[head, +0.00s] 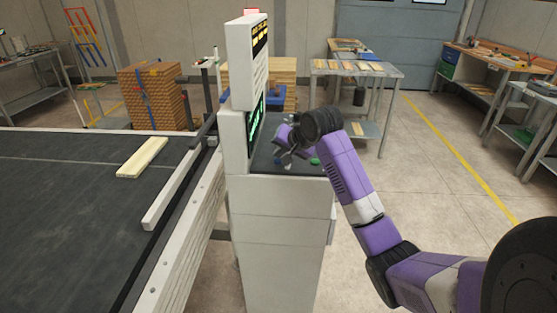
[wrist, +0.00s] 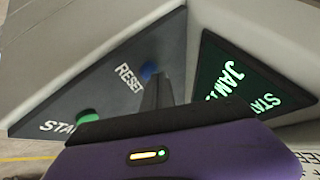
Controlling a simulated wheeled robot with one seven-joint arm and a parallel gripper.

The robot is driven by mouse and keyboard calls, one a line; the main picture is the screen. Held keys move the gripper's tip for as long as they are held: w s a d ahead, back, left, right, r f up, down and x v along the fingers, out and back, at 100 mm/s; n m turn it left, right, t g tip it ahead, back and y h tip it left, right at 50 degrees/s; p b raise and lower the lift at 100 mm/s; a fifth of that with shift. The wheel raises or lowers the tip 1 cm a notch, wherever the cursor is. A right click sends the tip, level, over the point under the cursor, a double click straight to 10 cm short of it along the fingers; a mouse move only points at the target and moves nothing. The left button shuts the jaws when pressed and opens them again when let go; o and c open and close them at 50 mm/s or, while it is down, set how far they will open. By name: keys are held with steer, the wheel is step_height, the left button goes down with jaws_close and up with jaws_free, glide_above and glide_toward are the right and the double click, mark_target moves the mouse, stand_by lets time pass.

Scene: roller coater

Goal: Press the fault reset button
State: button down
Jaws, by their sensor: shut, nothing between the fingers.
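The blue button (wrist: 147,70) with the word RESET beside it sits on the dark sloped panel (wrist: 100,82) in the wrist view. A green button (wrist: 88,116) beside letters reading STA is lower left on the same panel, and also shows in the head view (head: 315,162). My gripper (wrist: 158,80) is shut and empty. Its dark fingertips appear right beside the blue button and overlap its edge in the picture. I cannot tell whether they touch it. In the head view my gripper (head: 287,150) is over the panel of the white console (head: 278,235).
A dark screen (wrist: 235,80) with green letters, partly reading JAM, stands upright next to the panel. The conveyor (head: 70,200) with a pale board (head: 142,157) on it lies left of the console. The floor (head: 430,180) to the right is open.

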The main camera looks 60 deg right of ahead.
mark_target(280, 161)
steer(key=shift+f, duration=0.3)
stand_by(0.4)
steer(key=shift+r, duration=0.15)
steer(key=shift+r+p, duration=0.75)
steer(key=shift+p, duration=0.2)
steer(key=shift+r, duration=0.1)
step_height(280, 161, up, 5)
steer(key=p, duration=0.5)
stand_by(0.5)
